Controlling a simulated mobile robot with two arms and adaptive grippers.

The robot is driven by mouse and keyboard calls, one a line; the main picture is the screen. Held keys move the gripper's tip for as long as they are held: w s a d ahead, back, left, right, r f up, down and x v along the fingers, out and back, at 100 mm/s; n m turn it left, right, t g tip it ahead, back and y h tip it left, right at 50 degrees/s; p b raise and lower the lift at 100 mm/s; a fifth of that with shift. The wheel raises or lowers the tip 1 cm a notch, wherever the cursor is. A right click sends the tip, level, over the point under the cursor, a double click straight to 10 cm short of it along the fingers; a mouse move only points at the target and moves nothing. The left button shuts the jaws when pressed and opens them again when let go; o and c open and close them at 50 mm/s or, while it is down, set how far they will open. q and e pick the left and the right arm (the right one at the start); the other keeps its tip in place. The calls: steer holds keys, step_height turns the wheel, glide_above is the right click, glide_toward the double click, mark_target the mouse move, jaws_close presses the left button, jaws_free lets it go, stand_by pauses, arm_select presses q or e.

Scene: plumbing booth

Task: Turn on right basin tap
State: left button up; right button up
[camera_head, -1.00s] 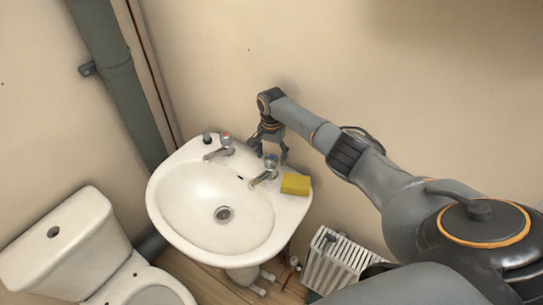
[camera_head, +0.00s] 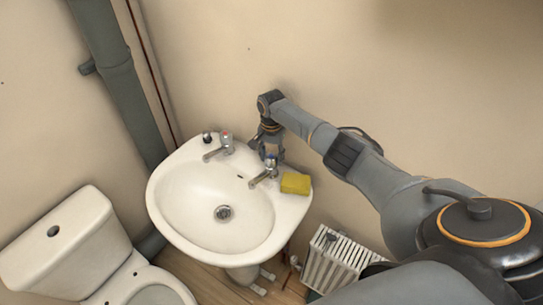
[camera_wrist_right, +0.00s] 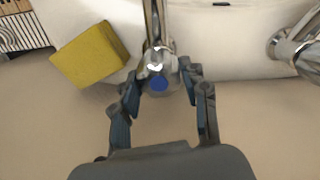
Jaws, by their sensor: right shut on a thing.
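The right basin tap (camera_head: 265,174) is chrome with a blue-marked top and stands at the back right of the white basin (camera_head: 185,205). My right gripper (camera_head: 271,152) reaches down from behind onto its handle. In the right wrist view the tap's knob with the blue dot (camera_wrist_right: 158,80) lies between the two fingertips of my right gripper (camera_wrist_right: 160,82), which are shut on it. The left tap (camera_head: 219,148), with a red mark, stands apart to the left. My left gripper is not in view.
A yellow sponge (camera_head: 296,184) lies on the basin rim just right of the tap. A white radiator (camera_head: 338,262) is at lower right, a toilet (camera_head: 75,245) at lower left. The wall is close behind the basin. The bowl is empty.

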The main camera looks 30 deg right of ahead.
steer(key=n, duration=0.6)
steer(key=shift+w+a, duration=0.1)
steer(key=n, duration=1.1)
steer(key=shift+a, duration=0.15)
steer(key=n+b, duration=0.1)
steer(key=n, duration=0.4)
steer(key=shift+n, duration=0.4)
steer(key=shift+a, duration=0.1)
steer(key=o, duration=1.2)
steer(key=shift+c, duration=0.2)
